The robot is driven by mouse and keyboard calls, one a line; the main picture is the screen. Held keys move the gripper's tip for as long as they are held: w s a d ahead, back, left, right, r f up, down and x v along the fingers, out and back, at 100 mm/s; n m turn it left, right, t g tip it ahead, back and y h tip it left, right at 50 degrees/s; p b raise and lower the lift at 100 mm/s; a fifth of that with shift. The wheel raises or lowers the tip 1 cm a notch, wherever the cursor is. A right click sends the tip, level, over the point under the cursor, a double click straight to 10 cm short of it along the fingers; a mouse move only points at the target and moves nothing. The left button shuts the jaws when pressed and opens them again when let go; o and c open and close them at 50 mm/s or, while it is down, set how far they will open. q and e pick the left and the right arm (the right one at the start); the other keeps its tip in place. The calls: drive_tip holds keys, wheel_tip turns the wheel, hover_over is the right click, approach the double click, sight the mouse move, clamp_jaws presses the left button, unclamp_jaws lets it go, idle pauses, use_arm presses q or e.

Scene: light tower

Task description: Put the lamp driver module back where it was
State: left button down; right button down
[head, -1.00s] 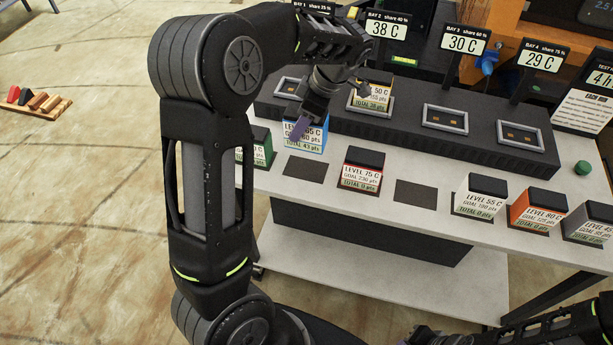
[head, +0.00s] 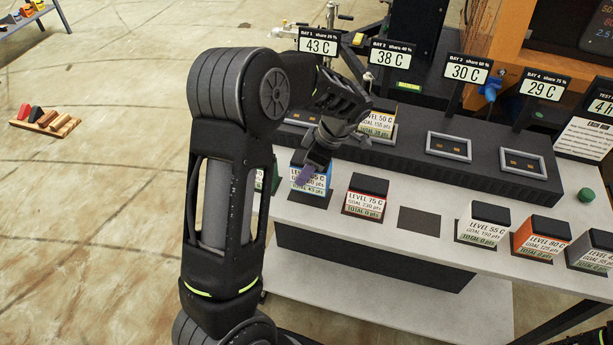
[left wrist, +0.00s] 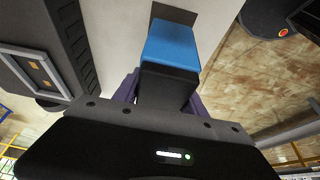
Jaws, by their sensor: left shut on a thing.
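The lamp driver module in my left gripper is a blue block with a black top and a white label (head: 311,180). My left gripper (head: 318,160) is shut on it, and its purple fingers partly cover the label. In the left wrist view the blue body (left wrist: 172,48) and black cap (left wrist: 168,84) sit between the purple fingers. The module is at a dark square pad (head: 318,202) on the white bench, left of the red module. The pad also shows past the module's end in the wrist view (left wrist: 174,13). I cannot tell whether module and pad touch. My right gripper is out of view.
A red module (head: 366,196) stands close on the right, a green one mostly hidden on the left. An empty pad (head: 419,221) and white (head: 482,224), orange (head: 540,238) and grey modules follow. The black bay rack (head: 400,150) behind holds a yellow module (head: 378,123) in bay 2.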

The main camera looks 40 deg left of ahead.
use_arm(q)
wheel_tip(320, 180, down, 3)
drive_tip(key=shift+f+p, duration=0.1)
drive_tip(key=shift+p, duration=0.25)
drive_tip(key=shift+f, duration=0.15)
drive_tip(key=shift+f+b, duration=0.15)
drive_tip(key=shift+b, duration=0.15)
drive_tip(key=c, duration=0.6)
unclamp_jaws()
drive_tip(key=shift+c, duration=0.2)
